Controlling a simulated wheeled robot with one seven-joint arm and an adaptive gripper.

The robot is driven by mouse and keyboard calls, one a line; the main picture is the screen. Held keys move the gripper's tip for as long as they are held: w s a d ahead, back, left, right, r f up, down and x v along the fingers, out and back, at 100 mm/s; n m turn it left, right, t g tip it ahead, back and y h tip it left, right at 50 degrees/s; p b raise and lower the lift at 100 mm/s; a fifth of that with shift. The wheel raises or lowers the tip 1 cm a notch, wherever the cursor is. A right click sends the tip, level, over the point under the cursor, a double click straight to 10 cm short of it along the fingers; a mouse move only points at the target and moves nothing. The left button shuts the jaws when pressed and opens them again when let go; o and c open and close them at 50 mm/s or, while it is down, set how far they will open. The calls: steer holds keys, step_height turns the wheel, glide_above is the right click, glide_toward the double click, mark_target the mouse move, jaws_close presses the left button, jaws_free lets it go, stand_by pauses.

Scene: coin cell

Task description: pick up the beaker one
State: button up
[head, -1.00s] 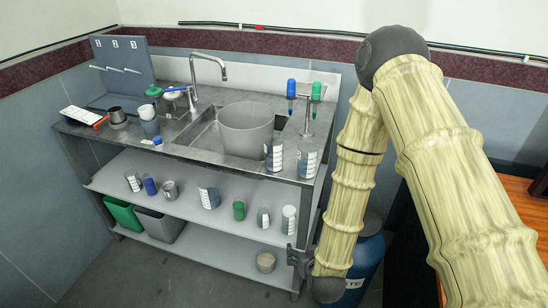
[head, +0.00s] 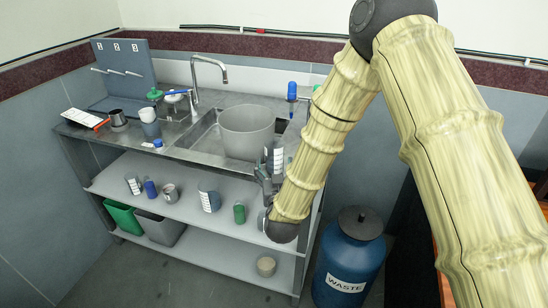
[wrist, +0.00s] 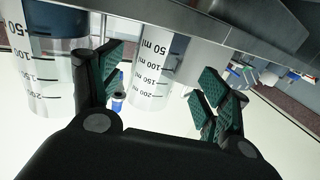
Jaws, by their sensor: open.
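A clear beaker with dark graduation marks (head: 277,158) stands at the front right of the sink counter. In the wrist view this beaker (wrist: 150,85) appears upside down, between my open fingers and seemingly just beyond them. A second marked beaker (wrist: 48,80) shows at the left of the wrist view, outside the fingers; in the head view my arm mostly hides it. My gripper (head: 266,177) is at the counter's front edge, close in front of the first beaker. It is open and empty; the wrist view shows both fingers (wrist: 160,70) apart.
A grey bucket (head: 247,132) stands in the sink, left of the beaker. The shelf below holds several small containers, including a green one (head: 239,212). A blue waste drum (head: 348,262) stands right of the counter.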

mark_target(275, 164)
steer(key=shift+w+f+p, duration=0.15)
steer(key=shift+w+p, duration=0.25)
steer(key=shift+w, duration=0.9)
steer(key=shift+w+f+p, duration=0.1)
steer(key=shift+w+p, duration=0.25)
steer(key=shift+w, duration=0.95)
steer(key=c, duration=1.2)
